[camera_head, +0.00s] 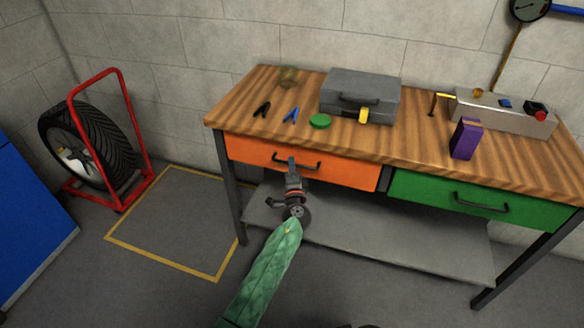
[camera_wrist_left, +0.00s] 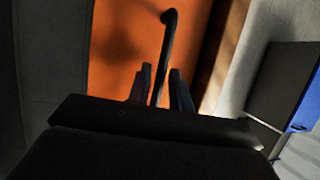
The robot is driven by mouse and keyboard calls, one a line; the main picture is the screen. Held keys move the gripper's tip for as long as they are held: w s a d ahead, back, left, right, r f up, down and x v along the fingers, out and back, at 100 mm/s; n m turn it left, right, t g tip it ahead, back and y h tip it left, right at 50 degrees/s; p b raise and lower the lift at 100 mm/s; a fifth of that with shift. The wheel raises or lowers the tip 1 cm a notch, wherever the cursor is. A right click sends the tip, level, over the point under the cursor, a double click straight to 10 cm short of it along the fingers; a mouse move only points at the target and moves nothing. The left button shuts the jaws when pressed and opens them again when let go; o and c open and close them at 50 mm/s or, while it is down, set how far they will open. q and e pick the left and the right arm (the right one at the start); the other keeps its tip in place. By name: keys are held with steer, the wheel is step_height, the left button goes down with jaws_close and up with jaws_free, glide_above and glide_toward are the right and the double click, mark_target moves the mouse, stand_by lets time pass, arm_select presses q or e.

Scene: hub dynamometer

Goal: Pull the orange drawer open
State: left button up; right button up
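The orange drawer (camera_head: 345,174) is under the left half of the workbench, and its front looks flush with the bench. It has a dark bar handle (camera_head: 312,167) on its front. In the left wrist view the handle (camera_wrist_left: 168,40) runs between the two fingers of the left gripper (camera_wrist_left: 160,80), against the orange drawer front (camera_wrist_left: 125,45). The fingers are apart, with a narrow gap on each side of the bar. My right gripper is not in view.
The wooden workbench (camera_head: 400,140) carries a grey toolbox (camera_head: 345,95), pliers, a green disc (camera_head: 320,121) and a purple box (camera_head: 466,139). A green drawer (camera_head: 420,190) is to the right. A grey shelf (camera_head: 400,250) lies below. A red tyre stand (camera_head: 118,120) stands left; the floor between is clear.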

arm_select(q)
jaws_close()
steer(key=shift+s, duration=0.1)
steer(key=s+a+b, duration=0.3)
steer(key=s+a, duration=0.1)
steer(key=s, duration=0.8)
steer(key=s+a+b, duration=0.3)
steer(key=s+a, duration=0.1)
steer(key=s, duration=0.9)
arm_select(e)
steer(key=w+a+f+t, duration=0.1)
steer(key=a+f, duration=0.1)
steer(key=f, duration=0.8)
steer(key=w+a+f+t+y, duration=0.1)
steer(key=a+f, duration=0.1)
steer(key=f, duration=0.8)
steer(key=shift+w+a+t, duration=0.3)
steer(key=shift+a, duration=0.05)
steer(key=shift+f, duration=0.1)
arm_select(q)
steer(key=shift+o, duration=1.7)
jaws_free()
